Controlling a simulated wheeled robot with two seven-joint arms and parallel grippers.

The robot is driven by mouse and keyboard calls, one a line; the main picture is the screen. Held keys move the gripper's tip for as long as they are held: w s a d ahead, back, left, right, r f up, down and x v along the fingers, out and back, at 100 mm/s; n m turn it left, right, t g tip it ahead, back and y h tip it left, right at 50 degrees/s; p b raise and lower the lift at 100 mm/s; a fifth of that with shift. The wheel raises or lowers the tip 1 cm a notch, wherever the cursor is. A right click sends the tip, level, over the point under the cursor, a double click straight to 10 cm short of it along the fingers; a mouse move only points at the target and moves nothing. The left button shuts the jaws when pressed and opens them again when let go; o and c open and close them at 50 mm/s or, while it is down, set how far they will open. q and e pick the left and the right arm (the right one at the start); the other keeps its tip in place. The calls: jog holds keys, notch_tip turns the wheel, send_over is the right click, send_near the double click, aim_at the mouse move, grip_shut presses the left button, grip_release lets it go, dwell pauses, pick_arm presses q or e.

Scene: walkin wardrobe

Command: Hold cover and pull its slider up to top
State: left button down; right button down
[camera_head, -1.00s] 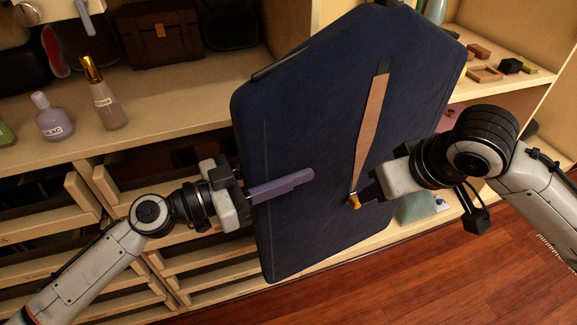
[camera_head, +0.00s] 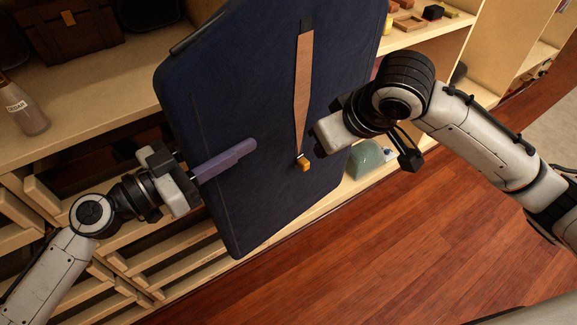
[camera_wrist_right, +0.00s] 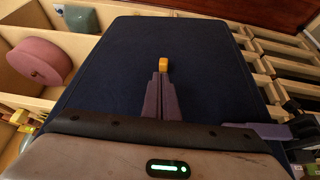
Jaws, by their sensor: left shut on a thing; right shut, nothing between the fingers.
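The cover (camera_head: 240,90) is a dark navy garment bag hanging upright, tilted in the head view. A tan strip (camera_head: 303,90) runs down its front, narrowing to a gold-orange slider (camera_head: 304,164) at its lower end. My left gripper (camera_head: 250,147) is shut on the cover's left edge, one purple finger lying across the front. My right gripper (camera_head: 312,150) is just right of the slider, its fingers mostly hidden by its body. In the right wrist view, its purple fingers (camera_wrist_right: 161,75) are shut and empty, their tips beside the slider (camera_wrist_right: 163,64); contact is unclear.
Wooden shelves (camera_head: 70,130) stand behind the cover, with a brown chest (camera_head: 68,32) and a bottle (camera_head: 28,112) at left. A teal item (camera_head: 366,158) lies on the low shelf at right. Red-brown wooden floor (camera_head: 400,240) is open at lower right.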

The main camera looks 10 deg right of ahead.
aim_at(303, 164)
jog(key=w+d+f+n+t+h, duration=0.4)
jog(key=d+f+h, duration=0.15)
jog(key=d, duration=0.45)
jog(key=w+d+f+n+t+h, duration=0.35)
jog(key=d+f+h, duration=0.2)
jog(key=d, duration=0.35)
jog(key=s+a+f+n+t+y, duration=0.3)
jog(key=s+a+f+n+y, duration=0.35)
jog(key=n, duration=0.75)
jog(key=s+a+f+n+t+y, duration=0.35)
jog(key=s+a+n+y, duration=0.55)
jog(key=n, duration=0.5)
jog(key=shift+n+y, duration=0.25)
jog(key=shift+y, duration=0.3)
jog(key=x, duration=0.8)
jog(key=a+x, duration=0.1)
jog(key=x, duration=0.3)
jog(key=shift+s+r, duration=0.2)
jog(key=shift+s, duration=0.05)
jog(key=shift+s+d+r, duration=0.15)
jog(key=shift+r, duration=1.7)
